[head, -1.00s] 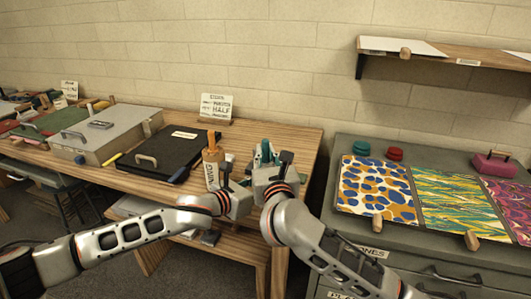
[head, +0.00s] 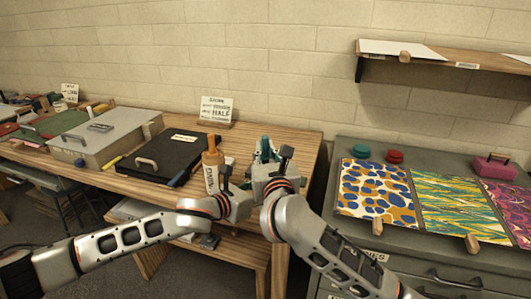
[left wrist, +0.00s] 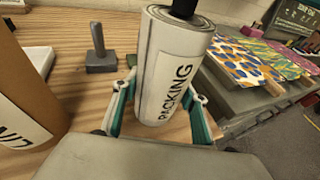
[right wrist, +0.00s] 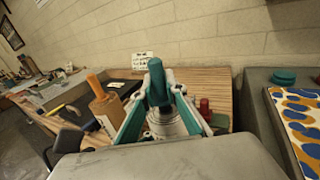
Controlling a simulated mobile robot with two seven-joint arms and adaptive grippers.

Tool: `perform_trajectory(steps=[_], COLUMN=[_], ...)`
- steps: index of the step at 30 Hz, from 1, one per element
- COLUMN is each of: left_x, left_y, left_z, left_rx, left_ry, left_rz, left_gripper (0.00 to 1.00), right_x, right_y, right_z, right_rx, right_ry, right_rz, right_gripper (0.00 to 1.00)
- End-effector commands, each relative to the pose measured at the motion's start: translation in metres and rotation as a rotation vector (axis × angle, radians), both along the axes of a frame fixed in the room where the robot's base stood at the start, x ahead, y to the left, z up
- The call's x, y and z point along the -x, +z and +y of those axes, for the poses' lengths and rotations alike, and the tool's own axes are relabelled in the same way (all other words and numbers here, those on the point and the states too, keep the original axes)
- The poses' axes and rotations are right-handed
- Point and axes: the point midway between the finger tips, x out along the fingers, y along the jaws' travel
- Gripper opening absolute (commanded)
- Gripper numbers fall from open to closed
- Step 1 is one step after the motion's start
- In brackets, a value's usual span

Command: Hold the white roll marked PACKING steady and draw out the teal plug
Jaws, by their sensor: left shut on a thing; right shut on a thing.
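The white roll marked PACKING (left wrist: 168,85) stands upright on the table in the left wrist view. My left gripper (left wrist: 163,92) is shut around its sides. In the right wrist view my right gripper (right wrist: 158,84) is shut on the teal plug (right wrist: 156,90), above the ringed top end of the roll (right wrist: 165,124). A dark stem (left wrist: 183,8) shows at the roll's top in the left wrist view. I cannot tell how much of the plug sits inside. In the head view the grippers hide most of the roll.
A brown roll (head: 211,160) with an orange plug stands close left of the white roll. A grey block with a peg (left wrist: 100,58) is on the table nearby. A black case (head: 160,152) lies farther left. The cabinet with patterned sheets (head: 378,190) is to the right.

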Motion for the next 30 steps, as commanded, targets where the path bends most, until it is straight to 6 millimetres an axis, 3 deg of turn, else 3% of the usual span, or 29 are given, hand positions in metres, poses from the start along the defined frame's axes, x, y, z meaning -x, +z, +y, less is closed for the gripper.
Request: perform_trajectory(steps=[13,26,27,28,30], left_x=[0.000,0.000,0.000,0.000,0.000], left_y=[-0.001,-0.001,-0.001,-0.001,-0.001], left_z=[0.001,0.001,0.001,0.001,0.001], left_rx=[-0.002,-0.002,-0.002,-0.001,-0.001], left_ry=[0.001,0.001,0.001,0.001,0.001], left_rz=[0.000,0.000,0.000,0.001,0.001], left_gripper=[0.17,0.17,0.53,0.61,0.62], right_x=[0.000,0.000,0.000,0.000,0.000], right_y=[0.020,0.022,0.022,0.022,0.022], right_z=[0.000,0.000,0.000,0.000,0.000], right_rx=[0.000,0.000,0.000,0.000,0.000], right_ry=[0.000,0.000,0.000,0.000,0.000], right_rz=[-0.001,-0.001,-0.001,-0.001,-0.001], right_gripper=[0.00,0.00,0.00,0.00,0.00])
